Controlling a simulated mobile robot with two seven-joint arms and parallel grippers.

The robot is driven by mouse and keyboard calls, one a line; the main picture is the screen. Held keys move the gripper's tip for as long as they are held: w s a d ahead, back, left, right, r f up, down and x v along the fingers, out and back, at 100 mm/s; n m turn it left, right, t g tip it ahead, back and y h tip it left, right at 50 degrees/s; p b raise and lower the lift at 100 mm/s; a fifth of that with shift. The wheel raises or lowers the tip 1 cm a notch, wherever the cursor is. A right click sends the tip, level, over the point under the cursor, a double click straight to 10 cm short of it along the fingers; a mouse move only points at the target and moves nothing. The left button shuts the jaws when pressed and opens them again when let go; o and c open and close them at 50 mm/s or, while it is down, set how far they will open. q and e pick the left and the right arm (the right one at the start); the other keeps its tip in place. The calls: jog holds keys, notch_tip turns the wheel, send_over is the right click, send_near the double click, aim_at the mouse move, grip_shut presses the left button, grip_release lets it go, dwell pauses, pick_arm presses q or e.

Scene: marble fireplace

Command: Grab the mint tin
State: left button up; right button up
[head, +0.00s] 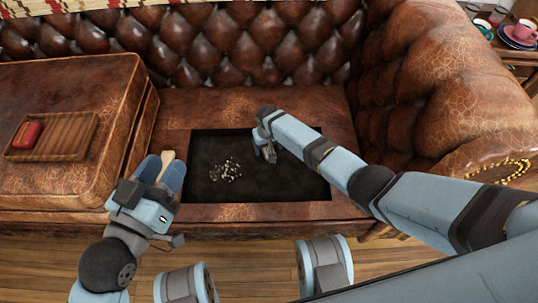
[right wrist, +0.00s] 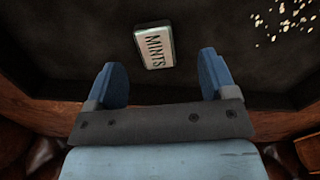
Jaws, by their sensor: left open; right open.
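The mint tin (right wrist: 154,47) is a small pale tin with dark lettering reading "MINTS". In the right wrist view it lies on the dark floor of the recess, slightly tilted, just ahead of my right gripper (right wrist: 162,72). The gripper's blue fingers are open and spread to either side of the tin's line, with nothing between them. In the head view my right gripper (head: 267,152) is over the recess, and the tin is hidden. My left gripper (head: 168,172) is open at the recess's left side; a tan piece (head: 166,163) shows between its fingers, whether touching is unclear.
The dark recess (head: 290,188) is set in a brown leather sofa and holds scattered pale crumbs (head: 227,170). A wooden tray (head: 74,137) with a red item (head: 27,135) lies on stacked cushions at left. Gold beads (head: 510,168) hang on the right armrest; cups (head: 524,30) stand behind it.

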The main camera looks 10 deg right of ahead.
jog(key=f+b, duration=0.3)
jog(key=f, duration=0.1)
jog(key=shift+w+d, duration=0.1)
jog(key=shift+d, duration=0.25)
jog(key=shift+f, duration=0.45)
jog(key=shift+f+b, duration=0.15)
jog(key=shift+b, duration=0.15)
pick_arm(q)
jog(key=f, duration=0.1)
jog(key=w+f+m, duration=0.1)
jog(key=f, duration=0.1)
jog(key=shift+a+g, duration=0.15)
jog(key=shift+g, duration=0.15)
pick_arm(e)
jog(key=shift+c, duration=0.3)
jog(key=c, duration=0.9)
